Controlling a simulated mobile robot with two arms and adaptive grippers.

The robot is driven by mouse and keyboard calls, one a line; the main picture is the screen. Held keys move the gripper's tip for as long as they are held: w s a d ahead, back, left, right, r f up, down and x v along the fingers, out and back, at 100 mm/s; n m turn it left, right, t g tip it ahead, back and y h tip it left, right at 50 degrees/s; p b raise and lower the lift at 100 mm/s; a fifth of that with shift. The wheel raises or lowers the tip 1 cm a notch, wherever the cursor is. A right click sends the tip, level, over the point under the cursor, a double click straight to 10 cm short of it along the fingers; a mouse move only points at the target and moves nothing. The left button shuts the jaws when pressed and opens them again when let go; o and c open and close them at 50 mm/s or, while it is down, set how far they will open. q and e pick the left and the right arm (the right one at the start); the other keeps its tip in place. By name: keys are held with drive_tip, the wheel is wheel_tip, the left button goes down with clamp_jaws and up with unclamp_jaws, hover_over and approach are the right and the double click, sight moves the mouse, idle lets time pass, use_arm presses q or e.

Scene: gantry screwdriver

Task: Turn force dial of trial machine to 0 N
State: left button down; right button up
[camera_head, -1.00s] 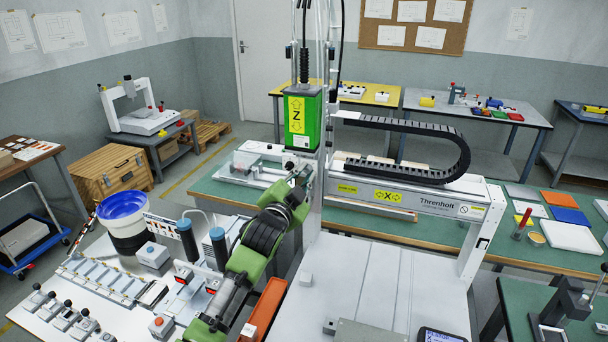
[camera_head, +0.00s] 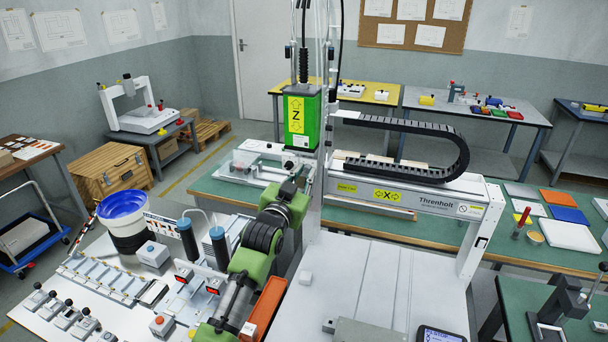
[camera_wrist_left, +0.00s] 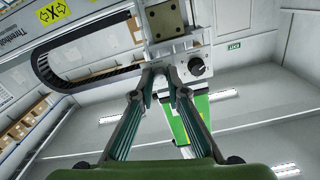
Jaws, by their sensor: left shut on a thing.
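The gantry's green Z unit (camera_head: 302,118) hangs at the middle of the head view, with a pale block and a small round knob below it. My left gripper (camera_head: 311,165) is at this lower end. In the left wrist view, its fingertips (camera_wrist_left: 163,72) are close together against a grey block (camera_wrist_left: 172,45). They are shut on a small part mostly hidden between them. A black round dial (camera_wrist_left: 197,66) sits just right of the fingertips, apart from them. Its scale and setting are too small to read. My right gripper is not in view.
A black cable chain (camera_head: 440,140) and the white X beam (camera_head: 420,197) lie right of the gripper. The gantry column stands close beside the gripper.

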use_arm(q)
drive_tip(key=shift+f, duration=0.15)
drive_tip(key=c, duration=2)
unclamp_jaws()
drive_tip(key=v, duration=1.2)
